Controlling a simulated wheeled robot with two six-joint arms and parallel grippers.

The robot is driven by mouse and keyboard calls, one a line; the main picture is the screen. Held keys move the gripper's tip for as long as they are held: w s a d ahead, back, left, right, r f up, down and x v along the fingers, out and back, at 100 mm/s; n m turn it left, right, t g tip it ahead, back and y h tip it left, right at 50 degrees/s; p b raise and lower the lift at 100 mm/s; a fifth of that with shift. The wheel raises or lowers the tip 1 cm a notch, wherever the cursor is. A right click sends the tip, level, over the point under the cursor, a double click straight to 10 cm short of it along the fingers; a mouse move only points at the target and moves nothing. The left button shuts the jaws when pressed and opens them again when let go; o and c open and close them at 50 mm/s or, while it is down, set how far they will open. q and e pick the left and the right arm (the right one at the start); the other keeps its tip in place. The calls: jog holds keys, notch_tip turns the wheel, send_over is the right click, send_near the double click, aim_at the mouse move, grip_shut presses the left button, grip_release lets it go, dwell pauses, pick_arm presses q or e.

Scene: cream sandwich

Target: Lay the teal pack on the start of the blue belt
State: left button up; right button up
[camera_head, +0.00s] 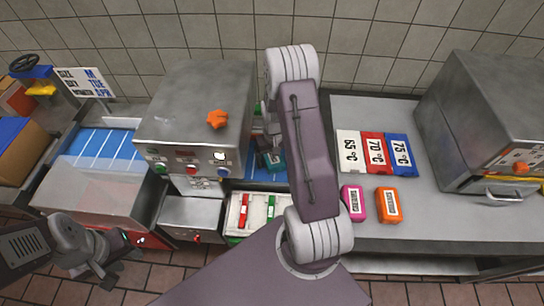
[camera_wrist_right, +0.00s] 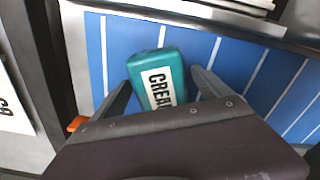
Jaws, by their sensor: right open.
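The teal pack (camera_wrist_right: 158,78), with a white CREAM label, lies on the blue belt (camera_wrist_right: 228,55) in the right wrist view. My right gripper (camera_wrist_right: 160,84) is open, with one finger on each side of the pack. A gap shows beside the right finger; whether the left finger touches it I cannot tell. In the head view the pack (camera_head: 274,160) shows partly beside my right arm, on the belt (camera_head: 262,176) right of the grey machine. My right gripper is mostly hidden there behind the arm. My left gripper (camera_head: 104,278) hangs empty at the lower left; its jaw gap is unclear.
The grey machine (camera_head: 195,100) with an orange knob stands over the belt. Right of my arm, a counter (camera_head: 430,222) holds white, red and blue temperature cards (camera_head: 375,152), a pink pack (camera_head: 353,203) and an orange pack (camera_head: 388,205). A metal press (camera_head: 490,110) stands far right.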

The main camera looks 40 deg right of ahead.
aim_at(276, 158)
jog(key=shift+r, duration=0.1)
jog(key=c, duration=1.7)
jog(key=shift+o, duration=0.2)
jog(key=shift+r, duration=0.4)
jog(key=r, duration=0.2)
jog(key=s+r, duration=0.1)
jog(key=shift+d+r+b, duration=0.2)
jog(key=shift+r+b, duration=0.2)
jog(key=s+d+r, duration=0.3)
jog(key=s+r, duration=0.3)
jog(key=s, duration=0.4)
jog(key=shift+r+b, duration=0.2)
jog(key=shift+b, duration=0.25)
jog(key=shift+s+d, duration=0.1)
jog(key=shift+d, duration=0.05)
